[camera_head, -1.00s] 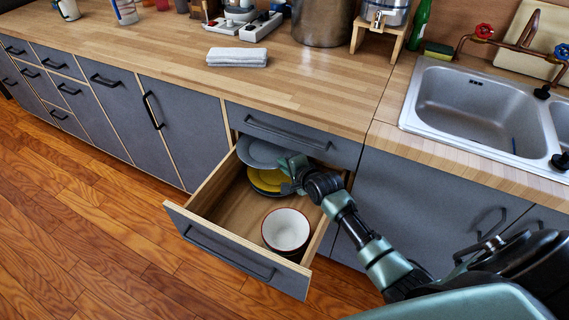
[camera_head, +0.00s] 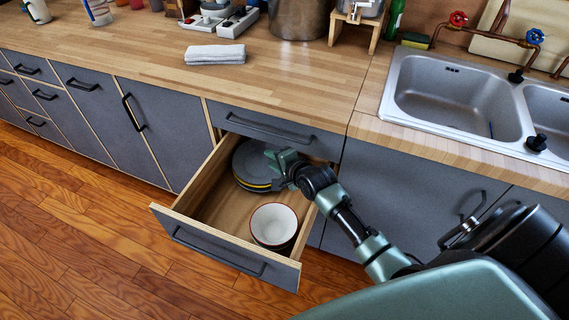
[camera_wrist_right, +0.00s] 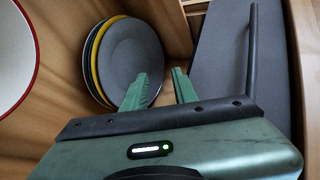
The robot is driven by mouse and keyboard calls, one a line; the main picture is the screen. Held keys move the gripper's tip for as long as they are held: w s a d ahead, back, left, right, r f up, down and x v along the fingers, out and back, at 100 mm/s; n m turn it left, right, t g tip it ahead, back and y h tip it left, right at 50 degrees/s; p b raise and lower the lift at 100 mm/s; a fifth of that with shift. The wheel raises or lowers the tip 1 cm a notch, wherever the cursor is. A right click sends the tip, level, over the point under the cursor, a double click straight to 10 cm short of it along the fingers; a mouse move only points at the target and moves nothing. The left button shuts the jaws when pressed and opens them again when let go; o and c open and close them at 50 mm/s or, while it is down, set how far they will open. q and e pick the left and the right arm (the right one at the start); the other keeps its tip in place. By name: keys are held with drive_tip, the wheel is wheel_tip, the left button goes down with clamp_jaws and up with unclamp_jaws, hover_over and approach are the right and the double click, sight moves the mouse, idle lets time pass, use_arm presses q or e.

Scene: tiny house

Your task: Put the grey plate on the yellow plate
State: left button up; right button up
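The grey plate (camera_head: 255,160) lies on top of the plate stack in the open drawer. The yellow plate (camera_head: 257,189) shows only as a thin rim beneath it. In the right wrist view the grey plate (camera_wrist_right: 130,55) covers most of the yellow plate (camera_wrist_right: 92,62), with more rims below. My right gripper (camera_head: 277,160) is at the grey plate's right edge. In the wrist view its two green fingers (camera_wrist_right: 163,86) stand apart with a gap, one overlapping the plate's edge; whether they touch it I cannot tell. My left gripper is out of view.
A white bowl with a red rim (camera_head: 273,224) stands in the front of the drawer (camera_head: 215,205). The counter (camera_head: 270,85) above holds a folded towel (camera_head: 215,54). A sink (camera_head: 455,95) is at the right. The drawer's left part is clear.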

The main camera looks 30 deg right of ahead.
drive_tip(key=v, duration=0.9)
drive_tip(key=shift+p, duration=0.45)
drive_tip(key=shift+r, duration=0.1)
idle(0.5)
